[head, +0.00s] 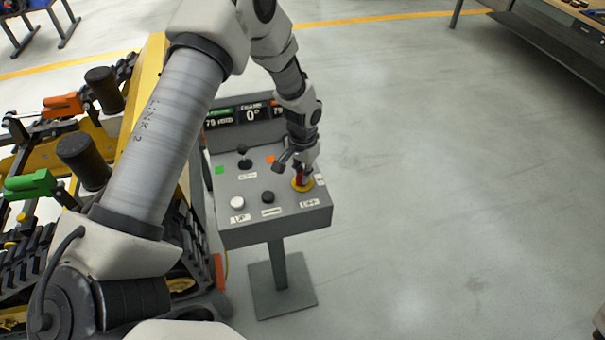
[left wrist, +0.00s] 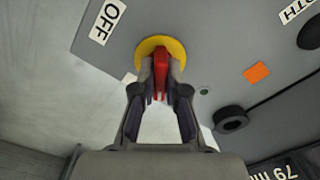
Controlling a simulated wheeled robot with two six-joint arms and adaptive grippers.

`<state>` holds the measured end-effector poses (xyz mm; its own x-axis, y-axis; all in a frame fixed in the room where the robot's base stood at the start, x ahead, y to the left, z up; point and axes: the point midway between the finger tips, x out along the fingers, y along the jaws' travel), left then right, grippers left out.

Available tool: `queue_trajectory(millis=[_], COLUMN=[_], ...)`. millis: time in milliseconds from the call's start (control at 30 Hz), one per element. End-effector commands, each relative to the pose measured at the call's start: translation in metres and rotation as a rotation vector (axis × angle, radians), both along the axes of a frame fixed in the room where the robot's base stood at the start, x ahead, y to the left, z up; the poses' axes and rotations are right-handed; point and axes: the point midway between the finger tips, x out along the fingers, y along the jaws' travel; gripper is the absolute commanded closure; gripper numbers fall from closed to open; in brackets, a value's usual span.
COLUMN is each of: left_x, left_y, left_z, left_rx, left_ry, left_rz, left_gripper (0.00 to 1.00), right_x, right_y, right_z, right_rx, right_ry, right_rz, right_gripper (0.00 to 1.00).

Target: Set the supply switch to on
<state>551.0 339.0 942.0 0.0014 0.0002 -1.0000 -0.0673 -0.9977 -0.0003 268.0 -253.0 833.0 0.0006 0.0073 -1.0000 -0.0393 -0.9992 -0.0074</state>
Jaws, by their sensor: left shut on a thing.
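The supply switch (head: 297,184) is a red handle on a round yellow plate at the right of a grey control console (head: 240,209). In the left wrist view the red handle (left wrist: 161,70) stands in front of the yellow plate (left wrist: 145,47), with an OFF label (left wrist: 108,21) close by at the upper left. My left gripper (head: 303,174) reaches down onto the switch. In the left wrist view its fingers (left wrist: 161,82) are closed on both sides of the red handle. My right gripper is not in view.
The console also has a white button (head: 237,203), a black knob (head: 268,197), a black joystick (head: 245,164) and a display (head: 237,115). A yellow tracked carrier (head: 155,60) stands to the left. The floor (head: 450,200) at the right is clear.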

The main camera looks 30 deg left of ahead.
Motion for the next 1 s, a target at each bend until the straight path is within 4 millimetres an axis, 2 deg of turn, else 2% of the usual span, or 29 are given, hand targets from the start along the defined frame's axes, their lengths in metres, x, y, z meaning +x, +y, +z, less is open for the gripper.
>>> queue_trajectory(millis=[500, 700, 1000], left_x=[-0.0029, -0.0031, -0.0034], left_y=[-0.0004, -0.0004, -0.0005], left_z=[-0.0034, -0.0033, -0.003], left_rx=[-0.002, -0.003, -0.002], left_ry=[0.007, 0.008, 0.009], left_rz=[-0.453, -0.565, -0.635], left_gripper=[1.0, 1.0, 1.0], right_x=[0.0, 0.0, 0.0], right_y=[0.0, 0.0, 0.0], right_z=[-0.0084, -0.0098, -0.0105], right_rx=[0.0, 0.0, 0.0], right_ry=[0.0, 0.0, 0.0], right_rz=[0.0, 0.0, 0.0], right_gripper=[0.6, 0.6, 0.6])
